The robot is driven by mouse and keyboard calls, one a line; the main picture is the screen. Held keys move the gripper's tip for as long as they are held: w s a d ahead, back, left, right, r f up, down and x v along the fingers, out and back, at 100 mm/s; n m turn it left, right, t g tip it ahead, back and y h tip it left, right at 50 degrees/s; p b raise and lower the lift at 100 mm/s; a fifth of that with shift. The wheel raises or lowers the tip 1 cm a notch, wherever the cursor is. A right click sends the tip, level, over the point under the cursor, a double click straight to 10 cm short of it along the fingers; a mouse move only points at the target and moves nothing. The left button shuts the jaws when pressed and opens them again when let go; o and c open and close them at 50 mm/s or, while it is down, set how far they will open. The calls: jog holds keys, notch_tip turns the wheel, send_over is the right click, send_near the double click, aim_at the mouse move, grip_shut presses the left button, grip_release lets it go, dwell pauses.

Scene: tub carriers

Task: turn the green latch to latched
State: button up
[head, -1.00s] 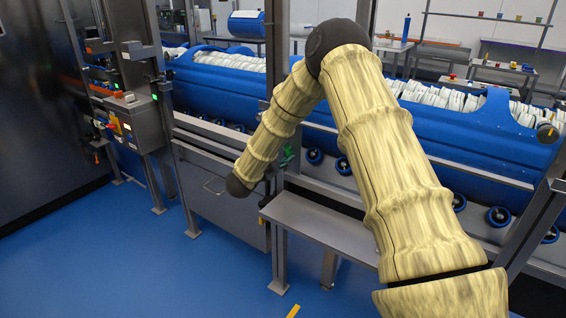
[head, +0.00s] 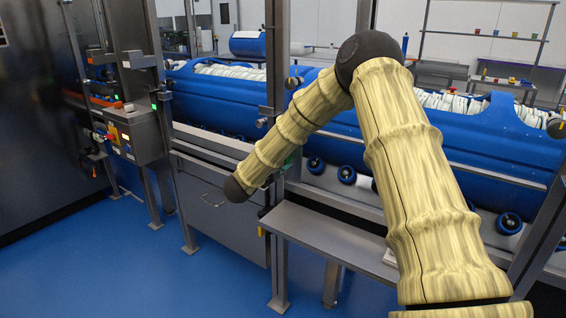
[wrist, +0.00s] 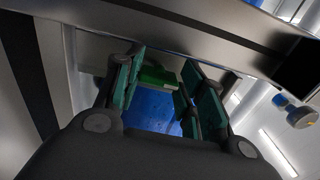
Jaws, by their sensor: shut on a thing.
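The green latch (wrist: 157,76) shows in the wrist view as a bright green block between the fingers of my gripper (wrist: 163,88). The teal finger pads stand on either side of it, and my gripper is shut on it. Its lower part and the exact contact are hard to make out in the shade. In the head view my sleeved forearm hides most of the gripper. Only a small green patch shows beside the steel post, and I cannot tell whether it is latch or finger pad. The latch's turn angle is not clear.
A steel bench (head: 325,238) stands close under my arm. A steel post (head: 277,75) rises beside the gripper area. Blue tubs (head: 455,130) with white contents lie behind on rollers. A control box (head: 137,136) stands left. The blue floor (head: 110,255) at front left is clear.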

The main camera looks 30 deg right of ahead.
jog(key=shift+s+f, duration=0.1)
jog(key=shift+f, duration=0.05)
jog(key=o, duration=1)
jog(key=v, duration=1.2)
